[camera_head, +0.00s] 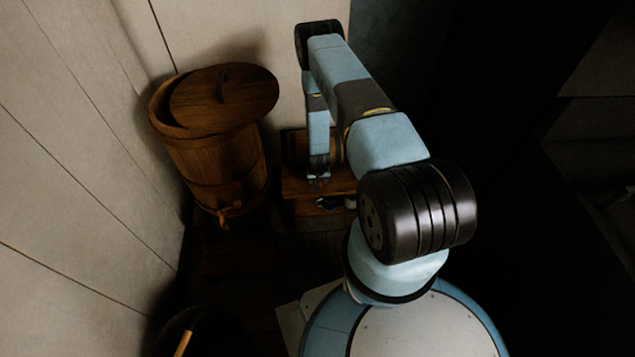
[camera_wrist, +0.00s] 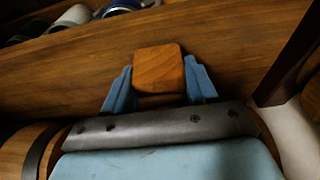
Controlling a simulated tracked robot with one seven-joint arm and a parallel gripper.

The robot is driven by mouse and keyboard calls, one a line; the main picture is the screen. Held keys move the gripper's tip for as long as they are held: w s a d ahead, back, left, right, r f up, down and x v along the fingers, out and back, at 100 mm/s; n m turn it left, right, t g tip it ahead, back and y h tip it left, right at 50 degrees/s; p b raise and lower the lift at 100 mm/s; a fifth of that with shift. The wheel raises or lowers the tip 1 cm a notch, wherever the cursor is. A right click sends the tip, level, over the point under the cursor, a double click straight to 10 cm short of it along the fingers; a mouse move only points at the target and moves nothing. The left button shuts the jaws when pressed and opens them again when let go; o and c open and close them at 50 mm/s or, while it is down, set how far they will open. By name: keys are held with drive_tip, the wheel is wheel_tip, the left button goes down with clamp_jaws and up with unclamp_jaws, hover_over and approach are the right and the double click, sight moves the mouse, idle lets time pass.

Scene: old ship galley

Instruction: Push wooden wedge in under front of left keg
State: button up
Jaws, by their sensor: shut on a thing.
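My gripper (camera_head: 318,180) reaches down at the front of a low wooden stand. In the wrist view my gripper (camera_wrist: 160,82) has its blue fingers on both sides of the wooden wedge (camera_wrist: 158,66), which shows as a small squarish block end over a brown board. A keg (camera_head: 296,150) on the stand is partly hidden behind my arm. A rounded wooden body with a dark hoop (camera_wrist: 38,150) shows at the lower left of the wrist view; I cannot tell which keg it is. Whether the wedge touches a keg is hidden.
A large lidded barrel (camera_head: 215,155) with a spigot (camera_head: 229,212) stands left of the stand (camera_head: 305,188). Several bottles or cups (camera_wrist: 72,18) lie below the board's edge. A pale wall is close on the left; a dark pot with a handle (camera_head: 184,343) is at the bottom.

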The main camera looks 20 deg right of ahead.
drive_tip(key=shift+w+d, duration=0.2)
drive_tip(key=shift+w, duration=0.45)
drive_tip(key=shift+w+d, duration=0.2)
drive_tip(key=shift+w, duration=0.45)
drive_tip(key=o, duration=0.9)
drive_tip(key=shift+c, duration=0.4)
drive_tip(key=shift+c, duration=0.7)
drive_tip(key=shift+s+a+f+v, duration=0.1)
drive_tip(key=shift+s+v, duration=0.2)
drive_tip(key=shift+v, duration=1.25)
drive_tip(key=shift+s+a+f+v, duration=0.1)
drive_tip(key=shift+s+v, duration=0.2)
drive_tip(key=shift+v, duration=1.25)
drive_tip(key=shift+s+a+f+v, duration=0.1)
drive_tip(key=shift+s+v, duration=0.2)
drive_tip(key=shift+v, duration=1.25)
drive_tip(key=shift+r, duration=0.1)
